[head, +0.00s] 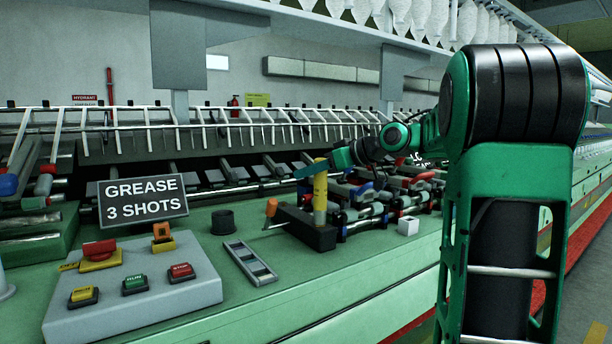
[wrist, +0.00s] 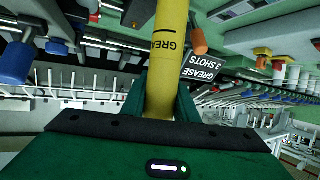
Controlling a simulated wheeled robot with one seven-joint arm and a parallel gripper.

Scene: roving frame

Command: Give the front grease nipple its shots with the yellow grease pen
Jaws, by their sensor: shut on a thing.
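The yellow grease pen (head: 320,193) stands upright, its lower end at the dark block (head: 314,236) on the green machine top. I cannot tell whether the tip sits in the block or just clears it. My gripper (head: 319,170) is shut on the pen's upper part. In the wrist view the pen (wrist: 167,60), with its black GREASE lettering, runs between the green fingers of my gripper (wrist: 162,100). A grey sign (head: 143,200) reads "GREASE 3 SHOTS". I cannot make out the front grease nipple in either view.
An orange-handled tool (head: 271,207) stands at the block's left end. A black cup (head: 222,222), a grey slotted tray (head: 250,262) and a white cube (head: 408,225) stand nearby. A button panel (head: 135,290) is at front left. Rollers and clamps (head: 365,210) crowd the right.

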